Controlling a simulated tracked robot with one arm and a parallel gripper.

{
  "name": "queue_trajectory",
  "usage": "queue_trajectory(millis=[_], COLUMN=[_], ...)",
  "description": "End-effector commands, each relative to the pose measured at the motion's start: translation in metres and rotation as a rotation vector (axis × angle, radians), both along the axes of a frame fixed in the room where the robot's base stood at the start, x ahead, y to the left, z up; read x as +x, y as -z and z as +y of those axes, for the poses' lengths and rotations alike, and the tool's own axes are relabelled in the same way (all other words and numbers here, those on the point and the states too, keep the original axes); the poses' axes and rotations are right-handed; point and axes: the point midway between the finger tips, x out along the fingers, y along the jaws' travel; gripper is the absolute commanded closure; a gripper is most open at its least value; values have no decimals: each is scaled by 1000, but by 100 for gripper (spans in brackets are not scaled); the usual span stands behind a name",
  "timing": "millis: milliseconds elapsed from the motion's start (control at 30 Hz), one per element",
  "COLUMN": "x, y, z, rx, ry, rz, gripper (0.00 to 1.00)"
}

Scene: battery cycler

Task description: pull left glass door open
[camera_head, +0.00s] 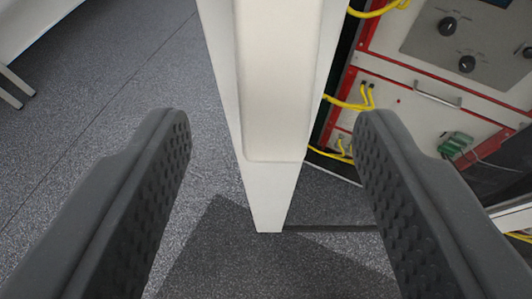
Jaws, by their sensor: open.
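My gripper (272,135) is open, with one dark ridged finger at the left and one at the right of the picture. Between the fingers stands a white upright door frame edge (278,90), seen nearly end-on, with a long raised panel or handle on it. Whether this is the left glass door cannot be told for sure; no glass pane shows clearly.
To the right is the cycler cabinet (425,80) with red-edged panels, black knobs (448,26), a metal handle (437,96), yellow cables (345,102) and a green connector (455,144). Grey speckled floor (110,75) lies open at the left. White furniture (30,25) stands at the upper left.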

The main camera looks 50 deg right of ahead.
Motion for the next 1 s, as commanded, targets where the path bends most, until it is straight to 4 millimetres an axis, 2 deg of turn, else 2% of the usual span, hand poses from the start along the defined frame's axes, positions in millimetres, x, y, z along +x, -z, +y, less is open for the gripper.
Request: queue_trajectory(millis=[200,433,633,933,1000], x=[-21,-37,-44,-45,-44], y=[-16,-30,-34,-35,-35], z=[30,53,61,62,62], rx=[-1,1,-1,-2,1], ry=[-4,-6,-5,-5,-9], rz=[-1,-1,0,1,-3], gripper=[49,49,49,49,69])
